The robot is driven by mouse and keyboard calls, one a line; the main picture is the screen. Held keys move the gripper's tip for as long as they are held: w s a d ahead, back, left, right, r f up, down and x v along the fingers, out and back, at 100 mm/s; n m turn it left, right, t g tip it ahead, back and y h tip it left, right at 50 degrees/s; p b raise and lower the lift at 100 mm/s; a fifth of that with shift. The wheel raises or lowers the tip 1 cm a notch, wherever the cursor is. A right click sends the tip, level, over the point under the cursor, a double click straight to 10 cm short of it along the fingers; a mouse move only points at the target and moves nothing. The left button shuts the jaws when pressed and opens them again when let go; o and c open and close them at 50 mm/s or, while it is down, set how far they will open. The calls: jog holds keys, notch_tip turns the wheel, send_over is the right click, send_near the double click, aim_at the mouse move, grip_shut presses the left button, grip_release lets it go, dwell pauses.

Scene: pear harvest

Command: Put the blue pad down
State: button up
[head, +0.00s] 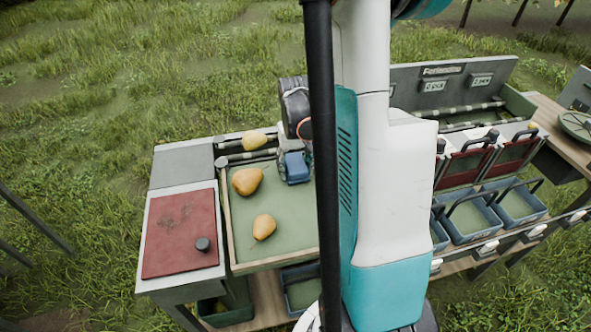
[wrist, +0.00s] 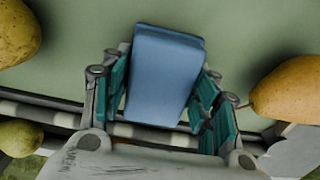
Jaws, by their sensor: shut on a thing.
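The blue pad (wrist: 165,75) is a pale blue block held between the teal-lined fingers of my gripper (wrist: 165,100) in the wrist view. In the head view the pad (head: 296,167) is over the far part of the green tray (head: 285,220), with my gripper (head: 297,150) just behind it, partly hidden by the black post. My gripper is shut on the pad. I cannot tell whether the pad touches the tray floor.
Pears lie in the tray left of the pad (head: 247,181) and nearer the front (head: 264,226). Another pear (head: 254,140) is on the roller strip behind. A red board (head: 180,235) with a dark knob is at left. Blue baskets (head: 473,218) stand at right. The tray's front middle is clear.

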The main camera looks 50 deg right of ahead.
aim_at(295, 163)
jog(key=shift+f, duration=0.25)
jog(key=shift+s+f, duration=0.1)
jog(key=shift+f, duration=0.1)
jog(key=o, duration=0.8)
jog(key=shift+a, duration=0.1)
jog(key=o, duration=0.3)
jog(key=shift+f, duration=0.1)
notch_tip(295, 163, up, 13)
jog(key=p, duration=0.4)
jog(key=shift+f, duration=0.1)
